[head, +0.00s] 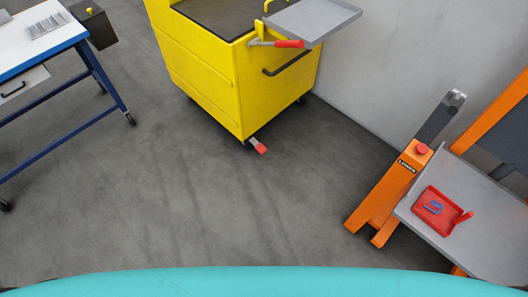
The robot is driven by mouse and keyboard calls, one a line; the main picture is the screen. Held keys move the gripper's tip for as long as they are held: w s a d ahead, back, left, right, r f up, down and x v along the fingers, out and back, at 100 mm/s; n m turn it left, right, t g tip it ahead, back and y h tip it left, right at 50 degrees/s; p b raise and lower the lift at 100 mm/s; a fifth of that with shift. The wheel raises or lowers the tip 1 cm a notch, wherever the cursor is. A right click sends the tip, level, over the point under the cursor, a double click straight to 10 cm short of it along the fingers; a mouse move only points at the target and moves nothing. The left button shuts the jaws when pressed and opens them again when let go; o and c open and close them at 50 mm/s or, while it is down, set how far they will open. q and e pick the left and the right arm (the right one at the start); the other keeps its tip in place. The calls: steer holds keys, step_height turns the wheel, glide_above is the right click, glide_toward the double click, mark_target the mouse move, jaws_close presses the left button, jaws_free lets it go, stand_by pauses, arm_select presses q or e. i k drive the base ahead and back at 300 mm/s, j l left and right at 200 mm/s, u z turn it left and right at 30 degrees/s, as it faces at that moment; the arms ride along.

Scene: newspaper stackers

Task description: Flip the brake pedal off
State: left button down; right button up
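The red brake pedal (261,148) shows at the foot of a yellow cart (205,85), by the caster at its near bottom corner. It sticks out low over the floor, and its exact tilt is too small to tell. The cart stands on casters against the wall side. A red-handled lever (289,44) is also on the cart, up near its top edge. Neither of my grippers is in view.
A grey side tray (312,18) juts from the cart's top right. An orange lifter (401,180) with a grey platform (482,225) stands at right, bearing a red tray (437,209). A blue-framed table (62,48) stands at left. The floor (190,210) between is clear.

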mark_target(260, 147)
steer(key=i+l+u, duration=0.25)
steer(key=l, duration=0.3)
steer(key=i+l+u, duration=0.25)
steer(key=l, duration=0.4)
steer(key=i+j, duration=0.1)
steer(key=i, duration=0.2)
